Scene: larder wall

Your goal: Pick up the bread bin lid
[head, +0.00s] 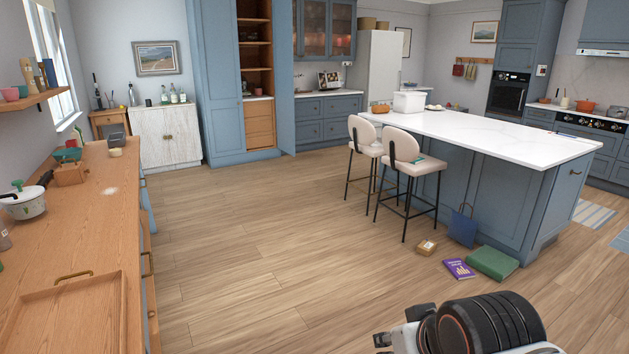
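A white box-shaped bin (408,103), which looks like the bread bin, stands far off on the white island top, near its far left end. Its top looks covered by a flat white lid (409,94), but it is too small to tell the lid's edge or handle clearly. Part of my arm (487,325) shows at the bottom right, well short of the island. My gripper's fingertips do not show, so I cannot see whether it holds anything.
The white-topped island (500,134) has two stools (408,165) at its left side. A small box (426,247), a purple book (459,269), a green item (492,262) and a blue bag (462,227) lie or stand on the floor by it. A wooden counter (85,220) runs along the left. The floor between is clear.

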